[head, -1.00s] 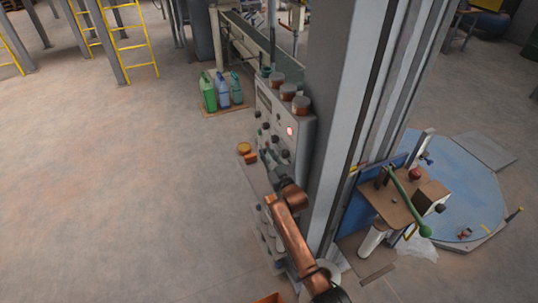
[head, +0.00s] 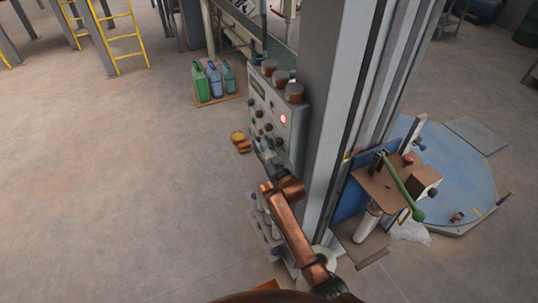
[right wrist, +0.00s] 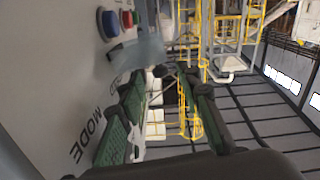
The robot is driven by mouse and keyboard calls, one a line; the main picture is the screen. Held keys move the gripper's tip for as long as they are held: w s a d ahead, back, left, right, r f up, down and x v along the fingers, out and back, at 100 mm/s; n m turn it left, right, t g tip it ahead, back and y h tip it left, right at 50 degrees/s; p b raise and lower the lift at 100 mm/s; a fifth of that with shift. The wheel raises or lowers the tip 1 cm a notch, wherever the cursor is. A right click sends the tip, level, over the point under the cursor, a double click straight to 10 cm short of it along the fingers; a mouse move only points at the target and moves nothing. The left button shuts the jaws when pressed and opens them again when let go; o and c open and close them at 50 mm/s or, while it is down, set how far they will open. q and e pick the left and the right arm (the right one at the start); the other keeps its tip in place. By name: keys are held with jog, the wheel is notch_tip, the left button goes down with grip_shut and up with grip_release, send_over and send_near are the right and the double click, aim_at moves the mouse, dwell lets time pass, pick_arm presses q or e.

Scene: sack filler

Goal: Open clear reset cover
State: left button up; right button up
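The clear cover (right wrist: 140,54) is a see-through flap on the grey control panel (right wrist: 55,65). In the right wrist view it stands out from the panel just below the blue button (right wrist: 107,22) and red button (right wrist: 127,19). My right gripper (right wrist: 167,88) is open, its two green-padded fingers spread with nothing seen held between them. The left finger's tip is just below the cover; I cannot tell whether they touch. In the head view my right gripper (head: 268,158) is at the front of the panel, hiding part of it. My left gripper is not in view.
A tall grey column (head: 345,110) stands right beside the panel. Brown jars (head: 293,92) sit on top of the panel. Green and blue jugs (head: 215,80) stand on a board behind it. A green-handled lever (head: 402,188) is at the right.

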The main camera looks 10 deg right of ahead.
jog(key=v, duration=1)
jog(key=shift+s, duration=0.15)
jog(key=shift+d, duration=0.15)
